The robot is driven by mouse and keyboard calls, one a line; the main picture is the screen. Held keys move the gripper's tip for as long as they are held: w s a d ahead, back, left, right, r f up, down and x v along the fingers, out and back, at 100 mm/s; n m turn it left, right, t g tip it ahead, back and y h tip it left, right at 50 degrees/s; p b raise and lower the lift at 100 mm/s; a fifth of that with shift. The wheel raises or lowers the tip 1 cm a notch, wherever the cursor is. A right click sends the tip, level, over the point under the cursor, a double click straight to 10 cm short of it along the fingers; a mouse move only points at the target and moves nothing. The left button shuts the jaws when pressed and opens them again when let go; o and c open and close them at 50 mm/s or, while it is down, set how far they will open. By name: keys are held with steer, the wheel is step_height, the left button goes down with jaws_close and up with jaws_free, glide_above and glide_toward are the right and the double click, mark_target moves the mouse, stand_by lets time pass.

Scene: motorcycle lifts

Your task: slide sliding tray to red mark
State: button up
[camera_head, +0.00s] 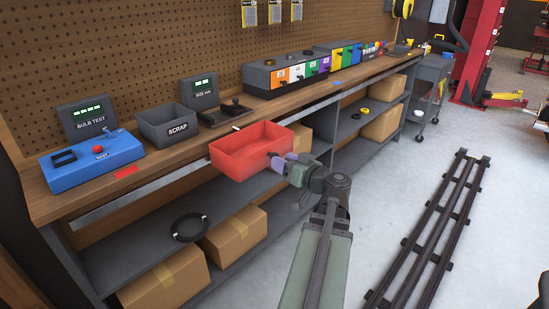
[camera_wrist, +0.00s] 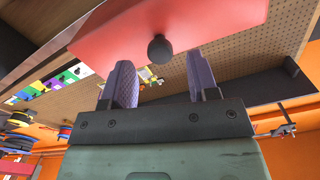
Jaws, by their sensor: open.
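The red sliding tray (camera_head: 250,152) sits at the front edge of the workbench, on a metal rail (camera_head: 340,94). It also shows above my gripper in the wrist view (camera_wrist: 205,18). A red mark (camera_head: 127,171) lies on the bench top near the left end, well left of the tray. My gripper (camera_head: 284,162) is at the tray's front right side. In the wrist view, my gripper (camera_wrist: 160,58) has its two purple fingers apart, with the tray's dark round knob (camera_wrist: 159,49) between their tips. A gap shows on both sides of the knob.
A blue bulb test box (camera_head: 92,157) and a grey scrap bin (camera_head: 168,127) stand on the bench behind the rail. Cardboard boxes (camera_head: 236,234) and a black ring (camera_head: 190,227) are on the lower shelf. The rail between tray and mark looks clear.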

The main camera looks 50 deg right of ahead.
steer(key=w, duration=0.4)
steer(key=shift+d, duration=0.3)
jaws_close()
